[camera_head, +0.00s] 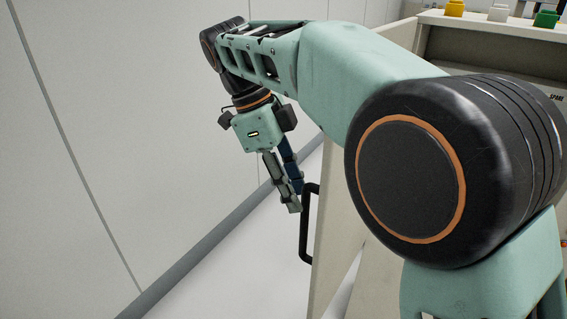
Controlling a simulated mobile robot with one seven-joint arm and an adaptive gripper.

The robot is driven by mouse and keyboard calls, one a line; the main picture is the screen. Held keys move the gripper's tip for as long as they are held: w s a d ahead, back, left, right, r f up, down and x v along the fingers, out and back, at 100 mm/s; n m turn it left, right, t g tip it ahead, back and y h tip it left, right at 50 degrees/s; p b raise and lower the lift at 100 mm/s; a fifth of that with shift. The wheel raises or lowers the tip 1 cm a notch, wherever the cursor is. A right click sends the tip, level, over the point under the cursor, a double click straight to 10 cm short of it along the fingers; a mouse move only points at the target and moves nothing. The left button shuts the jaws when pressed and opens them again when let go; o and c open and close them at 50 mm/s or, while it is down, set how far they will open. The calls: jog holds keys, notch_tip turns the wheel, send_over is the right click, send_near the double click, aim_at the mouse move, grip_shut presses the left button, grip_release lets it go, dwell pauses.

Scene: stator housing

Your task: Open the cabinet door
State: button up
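The cream cabinet door (338,215) is seen nearly edge-on at the centre right. It carries a black bar handle (305,238) on its left side. A slanted bright gap shows at the lower right of the door panel, between it and another cream panel, so the door looks ajar; my arm hides much of this area. My gripper (294,198) points down beside the upper end of the handle. Its two fingers look close together and overlap in this view. I cannot tell whether they touch the handle or whether there is a gap between them.
The cabinet top (480,20) at the upper right bears yellow, white and green blocks. A pale panelled wall (90,150) with a grey base strip (215,240) stands at the left. Clear white floor (245,285) lies between the wall and the door.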

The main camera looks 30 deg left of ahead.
jog(key=v, duration=0.6)
jog(key=shift+r, duration=0.4)
jog(key=shift+a, duration=0.15)
dwell(0.4)
